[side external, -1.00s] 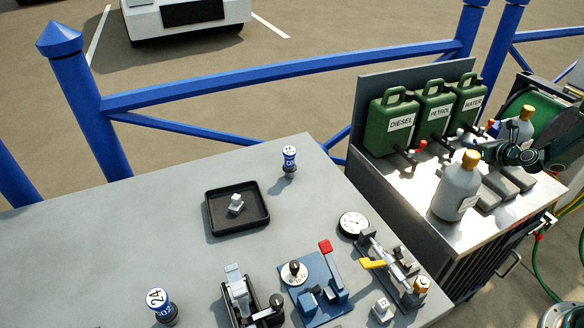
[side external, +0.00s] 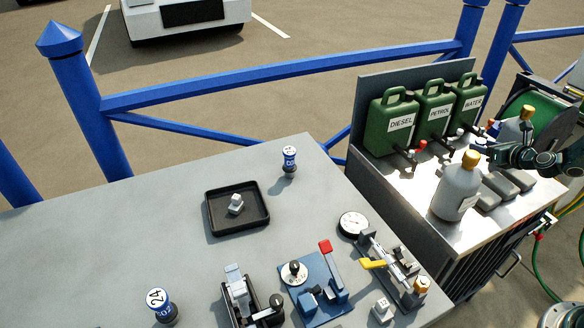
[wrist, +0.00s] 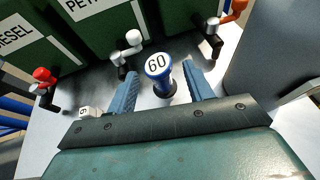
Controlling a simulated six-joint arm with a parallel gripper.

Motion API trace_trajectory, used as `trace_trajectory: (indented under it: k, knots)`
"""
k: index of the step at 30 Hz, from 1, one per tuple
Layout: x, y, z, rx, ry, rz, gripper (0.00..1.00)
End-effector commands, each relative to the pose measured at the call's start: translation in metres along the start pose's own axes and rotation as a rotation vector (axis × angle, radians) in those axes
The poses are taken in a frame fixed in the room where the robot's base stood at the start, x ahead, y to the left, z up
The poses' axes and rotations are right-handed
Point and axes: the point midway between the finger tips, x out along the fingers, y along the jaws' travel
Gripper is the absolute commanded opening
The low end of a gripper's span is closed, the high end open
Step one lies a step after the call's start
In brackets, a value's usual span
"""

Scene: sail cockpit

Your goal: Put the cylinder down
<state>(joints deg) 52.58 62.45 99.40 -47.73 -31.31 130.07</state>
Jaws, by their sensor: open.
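In the wrist view a small blue cylinder (wrist: 158,68) with a white top marked 60 stands upright on the metal bench top, on a dark base. My gripper (wrist: 162,70) is open, with one blue finger on each side of the cylinder; a gap shows on both sides. In the side external view my gripper (side external: 484,146) is over the metal bench, in front of the green cans. The cylinder cannot be clearly made out there. Two other blue and white cylinders stand on the grey table, one at the back (side external: 289,160) and one marked 24 (side external: 160,304) at the front.
Green cans (side external: 393,124) with taps stand behind the cylinder. A grey bottle (side external: 456,190) with a yellow cap stands on the bench near my gripper. A large grey body (wrist: 268,62) is close on the right in the wrist view. A black tray (side external: 238,223) holds a small white piece.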

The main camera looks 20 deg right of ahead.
Motion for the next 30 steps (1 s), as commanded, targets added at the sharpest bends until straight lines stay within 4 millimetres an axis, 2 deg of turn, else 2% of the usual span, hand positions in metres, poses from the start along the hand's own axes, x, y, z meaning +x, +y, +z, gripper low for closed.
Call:
trace_trajectory:
  k: [9,15,21,30]
  knots:
    - [-0.046,-0.001,0.001,0.002,-0.001,-0.002,0.51]
    - [-0.067,0.0,0.0,0.001,0.0,-0.001,0.51]
    - [-0.077,0.0,0.0,0.001,-0.001,0.0,0.51]
    - [-0.077,0.0,0.001,0.0,-0.001,0.0,0.51]
